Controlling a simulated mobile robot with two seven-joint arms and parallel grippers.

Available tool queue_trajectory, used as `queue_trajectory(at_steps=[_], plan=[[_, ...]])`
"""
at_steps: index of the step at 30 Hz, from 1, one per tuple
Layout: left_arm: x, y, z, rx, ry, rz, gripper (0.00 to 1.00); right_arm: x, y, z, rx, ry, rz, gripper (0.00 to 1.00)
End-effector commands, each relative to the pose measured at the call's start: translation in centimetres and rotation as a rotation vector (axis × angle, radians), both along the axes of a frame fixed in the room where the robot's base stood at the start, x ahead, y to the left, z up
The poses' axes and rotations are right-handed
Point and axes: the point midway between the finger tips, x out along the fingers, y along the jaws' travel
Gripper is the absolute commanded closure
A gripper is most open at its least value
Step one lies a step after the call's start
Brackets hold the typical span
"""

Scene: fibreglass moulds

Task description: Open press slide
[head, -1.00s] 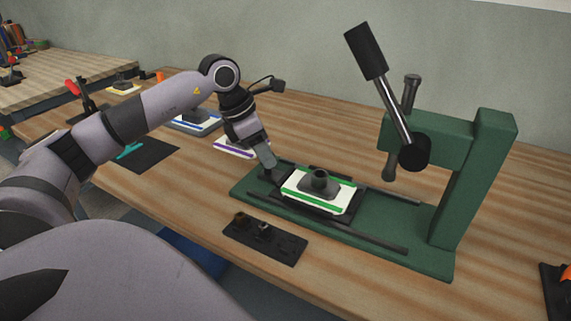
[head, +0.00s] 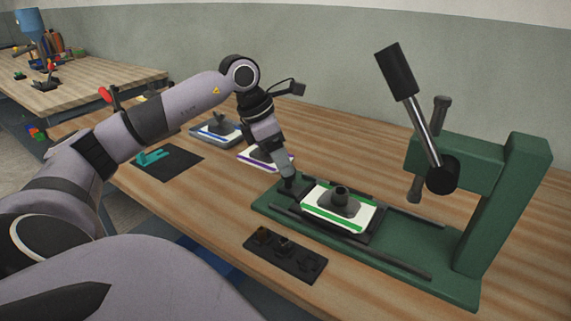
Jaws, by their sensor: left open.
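The green press (head: 487,215) stands on the wooden bench at the right, with a black-handled lever (head: 396,70) tilted up to the left. Its dark slide (head: 372,232) sits between two rails on the green base, out to the left of the press head. On the slide lies a white plate with green stripes (head: 318,206) and a dark grey mould with a round knob (head: 341,198). My left gripper (head: 289,190) points down at the slide's left end, close to the plate's corner. It is open; its fingertips are small and contact is unclear. My right gripper is out of view.
A black holder with small dark parts (head: 285,255) lies in front of the press. A purple-striped plate (head: 254,157), a blue-striped tray (head: 212,133) and a black mat with a turquoise piece (head: 168,165) lie behind and left. Another bench (head: 85,92) stands at the far left.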

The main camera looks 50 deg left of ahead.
Motion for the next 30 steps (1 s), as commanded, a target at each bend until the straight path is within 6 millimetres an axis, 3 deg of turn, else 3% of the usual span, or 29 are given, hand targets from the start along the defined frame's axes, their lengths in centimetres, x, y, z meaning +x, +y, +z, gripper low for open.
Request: queue_trajectory(at_steps=[4,9,30], plan=[[-0.8,0.6,2.4,0.002,-0.004,0.002,0.4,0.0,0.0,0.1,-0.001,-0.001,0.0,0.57],[-1.3,0.8,3.9,0.0,-0.002,0.0,0.4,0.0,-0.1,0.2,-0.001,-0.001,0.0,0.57],[-1.4,0.9,4.6,0.0,-0.001,0.0,0.4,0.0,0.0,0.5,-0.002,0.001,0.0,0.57]])
